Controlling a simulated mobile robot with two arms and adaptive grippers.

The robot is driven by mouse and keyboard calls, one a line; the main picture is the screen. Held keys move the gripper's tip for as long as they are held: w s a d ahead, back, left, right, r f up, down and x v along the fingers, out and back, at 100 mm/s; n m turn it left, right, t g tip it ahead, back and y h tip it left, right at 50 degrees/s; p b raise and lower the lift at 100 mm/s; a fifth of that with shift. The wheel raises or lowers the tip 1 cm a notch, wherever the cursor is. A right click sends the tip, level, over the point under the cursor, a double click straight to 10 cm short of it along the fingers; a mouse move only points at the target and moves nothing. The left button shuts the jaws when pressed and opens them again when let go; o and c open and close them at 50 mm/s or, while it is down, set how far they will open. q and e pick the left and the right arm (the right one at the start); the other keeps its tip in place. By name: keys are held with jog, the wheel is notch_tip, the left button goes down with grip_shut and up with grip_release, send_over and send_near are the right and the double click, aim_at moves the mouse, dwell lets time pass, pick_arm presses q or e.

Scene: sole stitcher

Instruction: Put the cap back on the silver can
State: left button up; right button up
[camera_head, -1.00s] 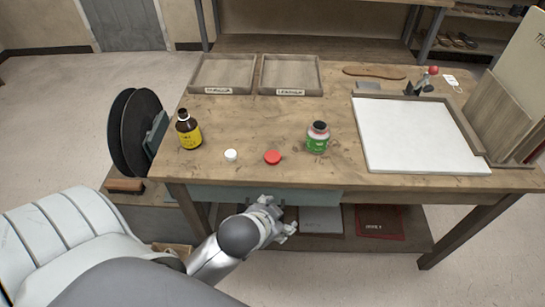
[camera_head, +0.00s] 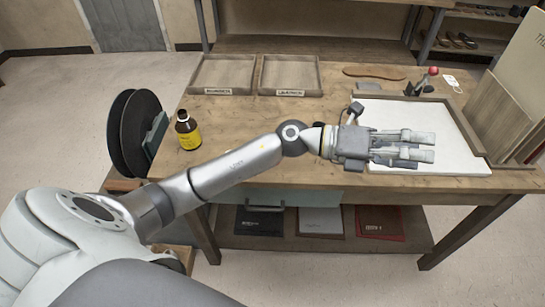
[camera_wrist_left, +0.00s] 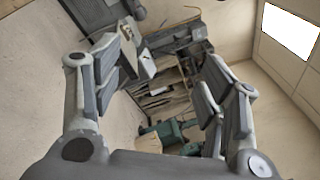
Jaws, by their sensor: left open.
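My left gripper (camera_head: 428,146) is open and empty above the right part of the bench, over the white board. In the left wrist view its two open fingers (camera_wrist_left: 168,85) have nothing between them. No silver can shows now. A green-labelled jar, a red cap and a white cap stood on the front middle of the bench in the earlier head view; my left arm now covers that area, so they are hidden. My right gripper is not in view.
A brown bottle with a yellow label (camera_head: 188,130) stands at the bench's left. Two trays, the left one (camera_head: 210,76) and the right one (camera_head: 290,76), lie at the back. The white board (camera_head: 455,120) lies right. A small red-topped tool (camera_head: 425,82) stands behind it.

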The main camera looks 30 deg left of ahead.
pick_arm(q)
jog(key=w+a+f+m+g+y, duration=0.2)
jog(key=a+f+m+g+y, duration=0.35)
jog(key=a+f+y, duration=0.45)
jog(key=a+y, duration=0.7)
jog(key=a, duration=1.4)
jog(key=shift+w+a+n+g+y, duration=0.25)
jog(key=shift+a+n+g+y, duration=0.05)
jog(key=shift+n+g+y, duration=0.15)
jog(key=shift+f, duration=0.15)
notch_tip(320, 180, down, 6)
jog(key=shift+r+p, duration=0.2)
jog(key=shift+p, duration=0.1)
